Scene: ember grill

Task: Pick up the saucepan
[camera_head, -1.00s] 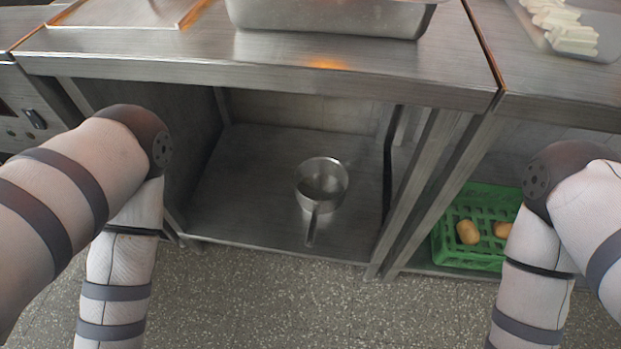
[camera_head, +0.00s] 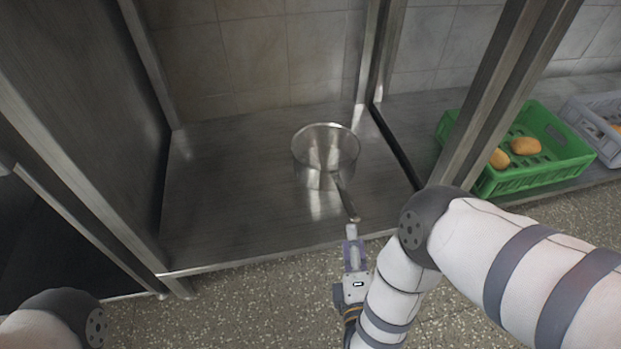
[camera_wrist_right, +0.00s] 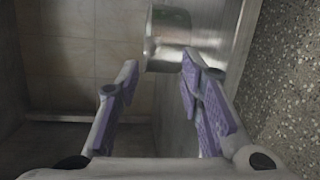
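The saucepan (camera_head: 318,176) is shiny steel and stands upright on the lower metal shelf (camera_head: 225,225). Its handle (camera_head: 347,201) points toward the shelf's front edge. My right gripper (camera_head: 351,232) is at the front edge, close to the handle's end. In the right wrist view my right gripper (camera_wrist_right: 158,82) has its purple-padded fingers spread apart, and the saucepan (camera_wrist_right: 168,40) shows beyond them. I cannot tell whether the handle lies between the fingers. My left gripper is out of view; only part of my left arm shows at bottom left.
A green crate (camera_head: 556,166) with potatoes (camera_head: 525,146) stands on the shelf to the right, with a grey crate (camera_head: 606,118) beside it. A metal post (camera_head: 492,100) separates it from the saucepan's bay. The shelf left of the saucepan is bare. Speckled floor lies in front.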

